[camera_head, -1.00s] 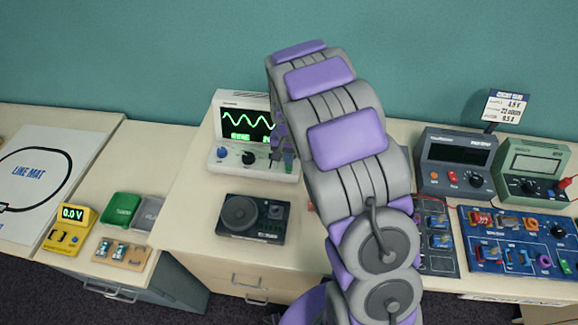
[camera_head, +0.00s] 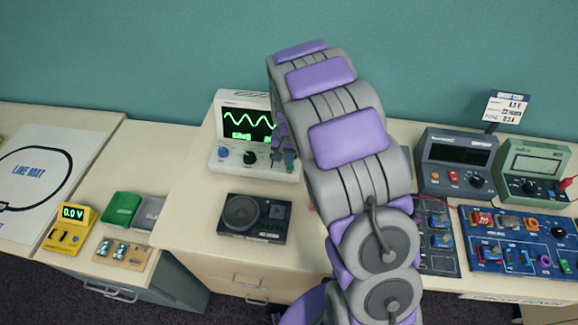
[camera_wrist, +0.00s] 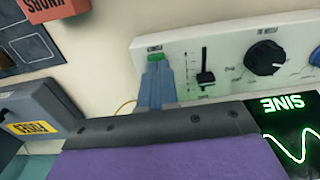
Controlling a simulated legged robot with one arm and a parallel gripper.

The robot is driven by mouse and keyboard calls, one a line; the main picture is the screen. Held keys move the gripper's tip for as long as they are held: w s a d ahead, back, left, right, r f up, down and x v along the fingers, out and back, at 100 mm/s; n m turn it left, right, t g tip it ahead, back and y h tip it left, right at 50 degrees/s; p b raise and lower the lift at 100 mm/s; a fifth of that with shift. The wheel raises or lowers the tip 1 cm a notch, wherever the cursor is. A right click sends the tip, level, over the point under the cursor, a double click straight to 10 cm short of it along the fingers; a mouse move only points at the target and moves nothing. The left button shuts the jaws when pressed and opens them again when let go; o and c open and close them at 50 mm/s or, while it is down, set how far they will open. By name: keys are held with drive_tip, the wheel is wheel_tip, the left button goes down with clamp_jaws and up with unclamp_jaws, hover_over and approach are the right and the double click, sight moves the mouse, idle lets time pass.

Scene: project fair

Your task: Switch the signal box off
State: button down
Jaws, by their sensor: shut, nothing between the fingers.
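The signal box (camera_head: 228,178) is a white unit with a lit screen (camera_head: 247,124) showing a green wave, left of my arm at the back of the middle table. In the wrist view its front panel (camera_wrist: 222,52) appears upside down, with a green switch (camera_wrist: 155,57), a black slider (camera_wrist: 205,78) and a black knob (camera_wrist: 265,58). My gripper (camera_wrist: 156,64) is shut and empty, its blue fingertips at the green switch and partly covering it. I cannot tell whether they press it. In the head view my gripper (camera_head: 289,160) is mostly hidden behind my arm.
A dark radio-like unit (camera_head: 254,218) lies in front of the box. Two meters (camera_head: 458,165) and a blue circuit board (camera_head: 520,240) stand at the right. A yellow meter (camera_head: 70,230) and a green box (camera_head: 121,209) are on the left table. Bare tabletop (camera_head: 188,220) lies left of the radio-like unit.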

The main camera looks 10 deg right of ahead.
drive_tip(key=shift+d+f, duration=0.2)
drive_tip(key=shift+d, duration=0.05)
drive_tip(key=shift+a+f, duration=0.1)
drive_tip(key=shift+f, duration=0.35)
idle(0.6)
wheel_tip(320, 180, up, 10)
drive_tip(key=p, duration=0.3)
drive_tip(key=shift+p, duration=0.4)
idle(0.6)
idle(0.4)
drive_tip(key=s+r+n+g, duration=0.1)
drive_tip(key=s+r, duration=0.5)
drive_tip(key=s, duration=1.2)
drive_tip(key=s+r+n+b, duration=0.1)
drive_tip(key=s+r+n, duration=0.2)
drive_tip(key=s, duration=1.6)
wheel_tip(320, 180, up, 3)
drive_tip(key=shift+n+g, duration=0.3)
drive_tip(key=shift+g, duration=0.1)
